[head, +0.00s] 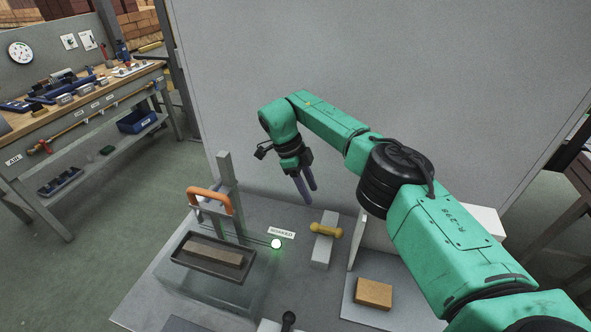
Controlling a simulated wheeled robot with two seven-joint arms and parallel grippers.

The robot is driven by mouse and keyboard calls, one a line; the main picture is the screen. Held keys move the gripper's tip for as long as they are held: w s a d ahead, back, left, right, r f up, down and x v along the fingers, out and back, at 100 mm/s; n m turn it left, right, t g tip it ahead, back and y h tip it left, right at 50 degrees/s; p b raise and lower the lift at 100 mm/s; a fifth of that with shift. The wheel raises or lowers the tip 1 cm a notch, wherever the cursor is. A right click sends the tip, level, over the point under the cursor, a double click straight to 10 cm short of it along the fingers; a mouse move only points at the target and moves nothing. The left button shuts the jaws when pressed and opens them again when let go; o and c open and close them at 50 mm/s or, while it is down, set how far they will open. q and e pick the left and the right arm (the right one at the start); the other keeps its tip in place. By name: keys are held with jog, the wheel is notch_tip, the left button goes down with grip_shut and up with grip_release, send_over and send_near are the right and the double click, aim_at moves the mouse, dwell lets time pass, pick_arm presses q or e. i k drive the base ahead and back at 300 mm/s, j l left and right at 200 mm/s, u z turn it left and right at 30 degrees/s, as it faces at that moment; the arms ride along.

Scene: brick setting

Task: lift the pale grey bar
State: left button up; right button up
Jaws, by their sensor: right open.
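A pale grey bar-shaped block (324,248) stands on the grey table, with a yellow knob-ended handle (326,230) across its upper part. I cannot tell whether the two are joined. My right gripper (306,189) is open and empty, its fingers pointing down, above and behind the block and apart from it. My left gripper is not in view.
A dark tray (179,253) holding a brownish brick (213,251) stands at left, beside an orange handle (211,196) and a grey post (228,185). A tan brick (374,294) lies right, by a white upright panel (357,239).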

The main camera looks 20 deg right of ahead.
aim_at(234, 260)
jog(key=k+j, duration=0.3)
jog(key=k, duration=0.15)
jog(key=k+j, duration=0.3)
jog(key=k, duration=0.15)
jog(key=k+j, duration=0.25)
jog(key=k, duration=0.25)
